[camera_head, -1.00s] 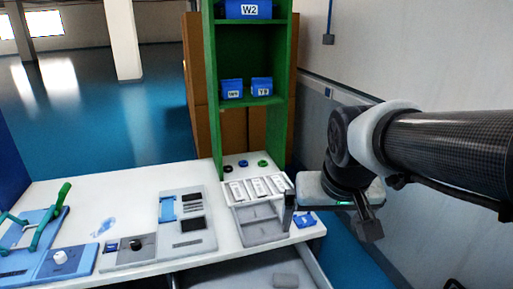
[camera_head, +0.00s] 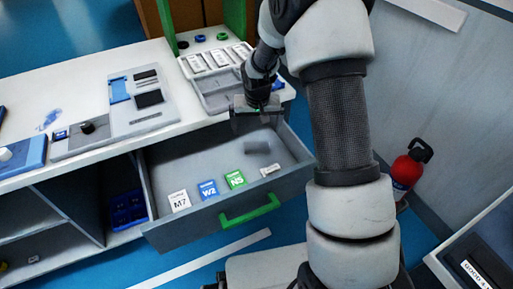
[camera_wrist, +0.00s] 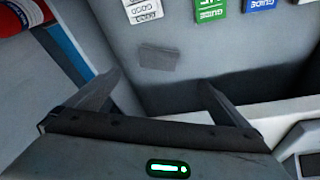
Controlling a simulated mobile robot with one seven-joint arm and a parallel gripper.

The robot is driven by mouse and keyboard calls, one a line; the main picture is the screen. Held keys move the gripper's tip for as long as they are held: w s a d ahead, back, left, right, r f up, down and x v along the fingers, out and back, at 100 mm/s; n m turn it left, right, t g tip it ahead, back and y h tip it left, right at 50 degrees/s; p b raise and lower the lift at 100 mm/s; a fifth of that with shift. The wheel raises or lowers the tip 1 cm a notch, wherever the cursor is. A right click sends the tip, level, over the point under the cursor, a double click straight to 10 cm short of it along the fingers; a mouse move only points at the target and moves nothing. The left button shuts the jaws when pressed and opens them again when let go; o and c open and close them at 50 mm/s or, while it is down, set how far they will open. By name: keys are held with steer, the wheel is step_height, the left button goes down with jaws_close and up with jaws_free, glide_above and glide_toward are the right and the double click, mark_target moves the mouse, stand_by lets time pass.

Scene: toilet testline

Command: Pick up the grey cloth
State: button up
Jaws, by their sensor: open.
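The grey cloth (camera_head: 257,147) lies flat on the floor of the open drawer (camera_head: 158,228), toward its back right. In the wrist view the grey cloth (camera_wrist: 158,60) shows as a small dark grey patch, just beyond and between my fingertips. My gripper (camera_head: 252,124) hangs above the back right of the drawer, apart from the cloth. In the wrist view my gripper (camera_wrist: 160,84) has its two fingers spread wide with nothing between them.
Label cards, including a green one (camera_head: 235,179) and a blue one (camera_head: 208,189), lie along the drawer's front, behind the green handle (camera_head: 250,209). The white worktop (camera_head: 60,95) holds a tray (camera_head: 215,95) and devices. A red extinguisher (camera_head: 406,172) stands right.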

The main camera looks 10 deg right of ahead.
steer(key=b, duration=0.2)
glide_above(257, 145)
steer(key=s, duration=0.2)
steer(key=f, duration=0.7)
steer(key=shift+a+f, duration=0.3)
steer(key=shift+f, duration=0.05)
steer(key=x, duration=0.2)
steer(key=b+x, duration=0.1)
steer(key=x, duration=0.2)
steer(key=shift+d, duration=0.2)
